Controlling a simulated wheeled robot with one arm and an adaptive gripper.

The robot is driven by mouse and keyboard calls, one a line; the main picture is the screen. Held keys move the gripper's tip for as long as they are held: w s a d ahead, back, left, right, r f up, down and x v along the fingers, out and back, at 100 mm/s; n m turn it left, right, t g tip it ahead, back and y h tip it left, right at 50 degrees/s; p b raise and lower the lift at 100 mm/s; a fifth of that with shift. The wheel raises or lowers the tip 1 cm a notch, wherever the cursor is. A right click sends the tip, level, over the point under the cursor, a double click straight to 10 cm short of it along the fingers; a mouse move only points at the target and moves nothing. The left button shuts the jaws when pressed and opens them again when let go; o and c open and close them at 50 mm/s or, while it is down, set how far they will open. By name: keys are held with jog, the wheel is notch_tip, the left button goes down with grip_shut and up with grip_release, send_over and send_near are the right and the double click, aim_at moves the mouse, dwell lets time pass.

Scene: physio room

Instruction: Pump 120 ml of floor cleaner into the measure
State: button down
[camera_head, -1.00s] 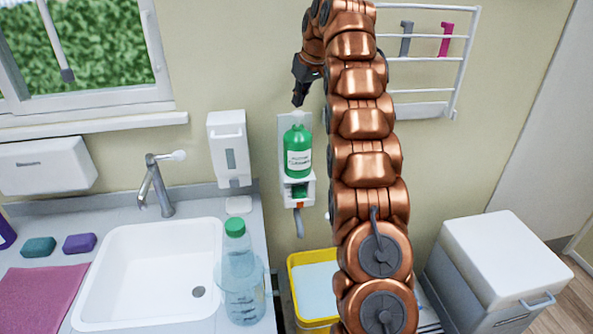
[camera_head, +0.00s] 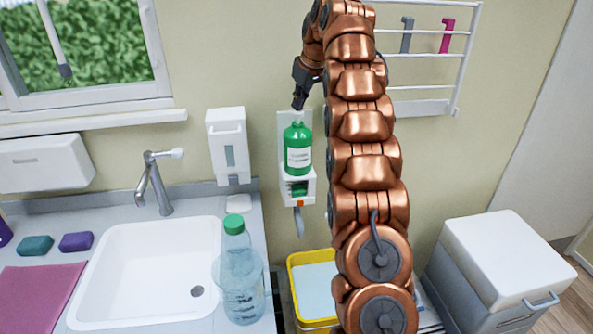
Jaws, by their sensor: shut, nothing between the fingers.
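A green bottle (camera_head: 298,150) with a white label sits upright in a white wall-mounted dispenser (camera_head: 309,182). The label is too small to read. A grey spout or tube (camera_head: 299,222) hangs below the dispenser. My gripper (camera_head: 298,104) is shut and empty, pointing down just above the bottle's top; I cannot tell whether it touches it. A clear jug with marks on its side (camera_head: 244,298) stands on the counter right of the sink. A clear bottle with a green cap (camera_head: 234,227) appears behind or within it; I cannot tell which.
A yellow bucket (camera_head: 292,284) with pale liquid stands below the dispenser. A white soap dispenser (camera_head: 229,146) hangs to its left. The sink (camera_head: 150,275) and tap (camera_head: 154,185) are at left. A white lidded bin (camera_head: 505,255) stands at right. My arm hides part of the wall rack.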

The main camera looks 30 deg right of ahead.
jog(key=shift+f+b, duration=0.4)
jog(key=shift+f, duration=0.25)
jog(key=shift+r, duration=0.2)
jog(key=shift+r+p, duration=1.5)
jog(key=shift+r, duration=0.05)
jog(key=shift+f+b, duration=0.25)
jog(key=shift+b, duration=0.05)
